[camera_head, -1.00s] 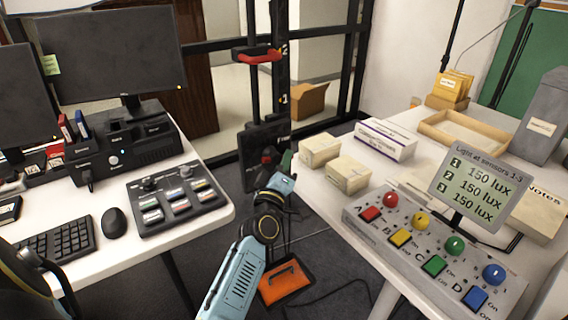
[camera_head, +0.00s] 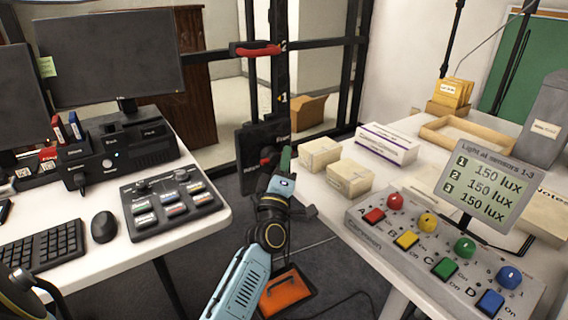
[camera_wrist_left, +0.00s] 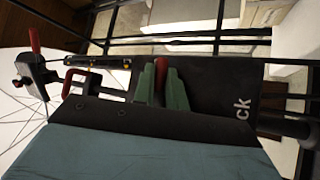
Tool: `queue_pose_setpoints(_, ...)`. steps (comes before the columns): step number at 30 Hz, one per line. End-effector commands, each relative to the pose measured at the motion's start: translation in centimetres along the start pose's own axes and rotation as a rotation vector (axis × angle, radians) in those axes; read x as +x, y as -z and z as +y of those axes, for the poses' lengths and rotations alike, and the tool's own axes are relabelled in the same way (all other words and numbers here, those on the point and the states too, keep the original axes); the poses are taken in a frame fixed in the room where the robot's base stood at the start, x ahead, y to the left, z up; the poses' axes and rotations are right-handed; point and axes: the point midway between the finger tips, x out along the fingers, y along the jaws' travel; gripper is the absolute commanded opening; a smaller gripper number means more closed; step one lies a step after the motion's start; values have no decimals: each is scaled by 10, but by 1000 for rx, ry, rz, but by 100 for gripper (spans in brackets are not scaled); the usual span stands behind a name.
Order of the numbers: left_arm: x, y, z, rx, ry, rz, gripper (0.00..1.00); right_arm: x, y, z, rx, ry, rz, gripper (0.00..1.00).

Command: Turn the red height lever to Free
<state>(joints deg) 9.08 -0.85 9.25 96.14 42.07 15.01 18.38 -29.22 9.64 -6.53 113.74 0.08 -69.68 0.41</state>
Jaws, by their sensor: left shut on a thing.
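The red height lever (camera_wrist_left: 162,63) stands between the green fingertips of my left gripper (camera_wrist_left: 162,84) in the left wrist view. The gripper is shut on it. The black lever plate (camera_wrist_left: 212,88) lies behind, with the letters "ck" showing at its right. In the head view, my left gripper (camera_head: 280,160) is at the front of the black plate (camera_head: 255,137), and a small red part of the lever (camera_head: 266,158) shows at its left. The "Free" label (camera_head: 283,139) is at the plate's upper right. Its lower label is partly hidden. My right gripper is not seen.
A red handle (camera_head: 258,49) sits on the black post near mark 2. A desk with a button panel (camera_head: 172,203) is at the left. A table with small boxes (camera_head: 349,178) and a coloured-knob console (camera_head: 435,250) is at the right. An orange-topped pedal (camera_head: 287,291) is on the floor.

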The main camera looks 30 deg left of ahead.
Motion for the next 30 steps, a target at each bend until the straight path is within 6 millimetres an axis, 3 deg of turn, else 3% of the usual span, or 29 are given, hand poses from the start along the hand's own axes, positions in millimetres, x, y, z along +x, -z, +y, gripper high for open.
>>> queue_pose_setpoints(7,0,0,0,-3,1,0,0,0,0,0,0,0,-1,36)
queue_pose_setpoints(8,0,0,0,-3,1,0,17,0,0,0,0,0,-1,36)
queue_pose_setpoints(9,0,0,0,-3,1,0,22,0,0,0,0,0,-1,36)
queue_pose_setpoints(20,-5,0,0,0,2,-1,22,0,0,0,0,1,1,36)
queue_pose_setpoints(26,-36,0,0,1,4,-4,22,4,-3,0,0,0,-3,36)
queue_pose_setpoints(30,-68,0,0,1,4,-4,22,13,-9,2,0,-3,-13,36)
